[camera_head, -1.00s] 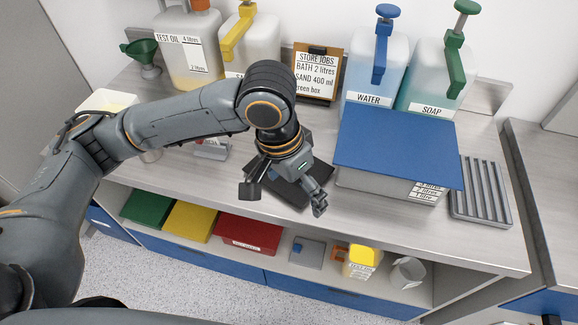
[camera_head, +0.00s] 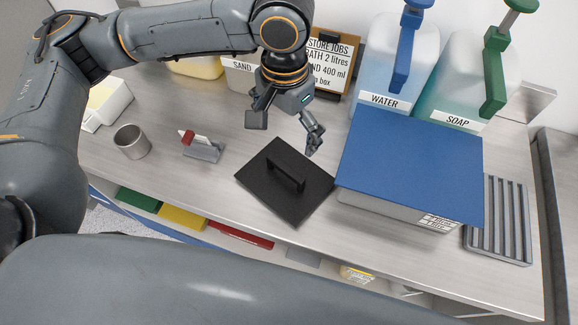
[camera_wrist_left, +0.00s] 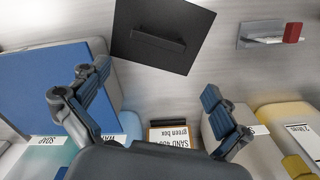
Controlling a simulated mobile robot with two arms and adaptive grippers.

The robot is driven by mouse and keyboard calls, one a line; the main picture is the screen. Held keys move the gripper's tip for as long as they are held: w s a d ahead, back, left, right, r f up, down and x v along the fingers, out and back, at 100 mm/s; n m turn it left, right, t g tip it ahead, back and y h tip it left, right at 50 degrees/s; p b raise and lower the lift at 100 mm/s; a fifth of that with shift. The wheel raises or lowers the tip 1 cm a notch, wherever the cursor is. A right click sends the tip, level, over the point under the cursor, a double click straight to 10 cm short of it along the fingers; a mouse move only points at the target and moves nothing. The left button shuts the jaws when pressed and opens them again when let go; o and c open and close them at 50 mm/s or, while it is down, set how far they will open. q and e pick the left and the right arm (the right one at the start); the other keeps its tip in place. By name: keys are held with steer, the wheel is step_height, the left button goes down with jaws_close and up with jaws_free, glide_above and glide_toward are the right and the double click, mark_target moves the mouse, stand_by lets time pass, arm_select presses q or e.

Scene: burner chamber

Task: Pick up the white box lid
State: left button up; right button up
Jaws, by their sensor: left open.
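No white lid shows. A black square plate with a bar handle (camera_head: 268,196), lid-like, lies flat on the counter; it also shows in the left wrist view (camera_wrist_left: 165,22). A blue flat lid (camera_head: 410,160) rests on a pale grey-white box (camera_head: 385,208) to its right; the blue lid also shows in the left wrist view (camera_wrist_left: 38,88). My left gripper (camera_head: 286,130) is open and empty, above the counter behind the black plate and left of the blue lid. Its spread fingers show in the left wrist view (camera_wrist_left: 148,90). My right gripper is not seen.
WATER (camera_head: 392,75) and SOAP (camera_head: 455,95) dispensers stand behind the blue lid. A ribbed grey tray (camera_head: 498,220) is at right. A metal cup (camera_head: 132,141) and a small red-and-grey item (camera_head: 203,148) stand left, with bare counter around them.

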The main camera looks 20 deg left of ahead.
arm_select(q)
glide_above(285, 167)
step_height(285, 167, down, 6)
steer(key=shift+r, duration=0.1)
steer(key=shift+w+f, duration=0.1)
steer(key=shift+f, duration=0.3)
step_height(285, 167, down, 2)
steer(key=shift+f+p, duration=0.25)
steer(key=shift+p, duration=0.45)
step_height(285, 167, down, 2)
steer(key=shift+f, duration=0.35)
steer(key=c, duration=0.8)
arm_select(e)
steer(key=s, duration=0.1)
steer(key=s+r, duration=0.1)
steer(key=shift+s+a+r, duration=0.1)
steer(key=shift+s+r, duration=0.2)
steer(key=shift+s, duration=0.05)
